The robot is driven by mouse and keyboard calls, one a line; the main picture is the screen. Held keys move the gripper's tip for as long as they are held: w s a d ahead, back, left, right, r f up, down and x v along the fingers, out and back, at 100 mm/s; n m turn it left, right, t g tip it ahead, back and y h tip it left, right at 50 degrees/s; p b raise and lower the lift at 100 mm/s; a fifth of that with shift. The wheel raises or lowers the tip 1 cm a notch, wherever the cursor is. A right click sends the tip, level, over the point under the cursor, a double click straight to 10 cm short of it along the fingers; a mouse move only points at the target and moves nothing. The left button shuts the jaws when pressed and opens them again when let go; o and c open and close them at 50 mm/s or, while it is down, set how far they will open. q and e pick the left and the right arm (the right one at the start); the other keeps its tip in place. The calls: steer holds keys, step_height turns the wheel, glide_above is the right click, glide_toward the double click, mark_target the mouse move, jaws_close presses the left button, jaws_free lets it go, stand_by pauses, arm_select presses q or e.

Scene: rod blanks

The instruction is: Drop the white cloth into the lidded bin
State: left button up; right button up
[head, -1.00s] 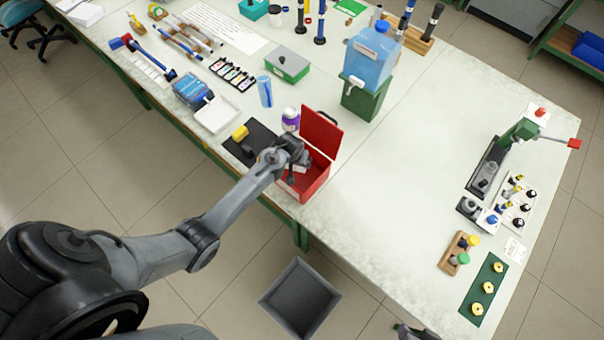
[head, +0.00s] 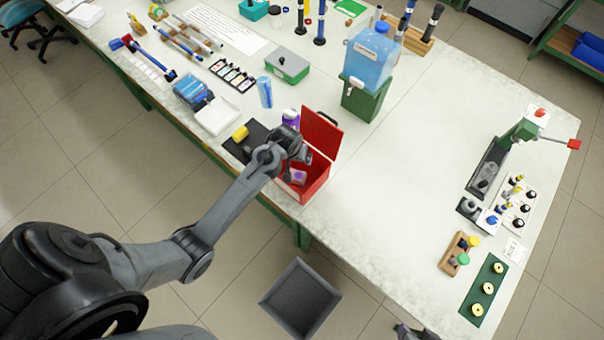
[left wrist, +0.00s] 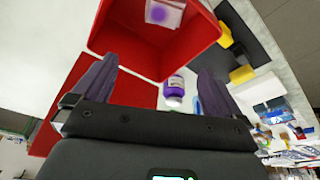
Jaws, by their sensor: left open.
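The red bin (head: 316,183) stands at the near edge of the bench with its lid (head: 322,134) swung up and open. The white cloth (head: 298,177), with a purple patch, lies inside the bin. The left wrist view also shows the cloth (left wrist: 165,14) within the red walls (left wrist: 108,32). My left gripper (head: 305,156) is above the bin opening, open and apart from the cloth; its two spread fingers show empty in the left wrist view (left wrist: 155,72). A dark part at the bottom edge of the head view may be my right gripper (head: 412,332); its jaws cannot be made out.
A purple-labelled bottle (head: 290,118) stands behind the bin. A black mat (head: 236,150) with a yellow item (head: 240,133) lies to its left. A blue water container (head: 371,55) on a green stand is behind. A grey open bin (head: 300,297) stands on the floor. The bench right of the red bin is clear.

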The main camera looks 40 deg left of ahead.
arm_select(q)
steer(key=shift+v, duration=1.75)
steer(key=shift+f, duration=0.1)
steer(key=s+d+f+m+g+p, duration=0.1)
steer(key=s+d+p, duration=0.1)
steer(key=s, duration=0.7)
steer(key=s+d+f+m+g+p, duration=0.1)
steer(key=s+d+p, duration=0.1)
steer(key=s, duration=0.7)
steer(key=s+d+r+m+t, duration=0.1)
steer(key=s+d+r+m, duration=0.1)
steer(key=r, duration=0.5)
steer(key=s+d+r+m+t+h+p, duration=0.1)
steer(key=d+r, duration=0.3)
steer(key=r, duration=0.4)
steer(key=shift+s+m+t+h, duration=0.3)
steer(key=shift+s+m, duration=0.2)
steer(key=shift+m, duration=0.4)
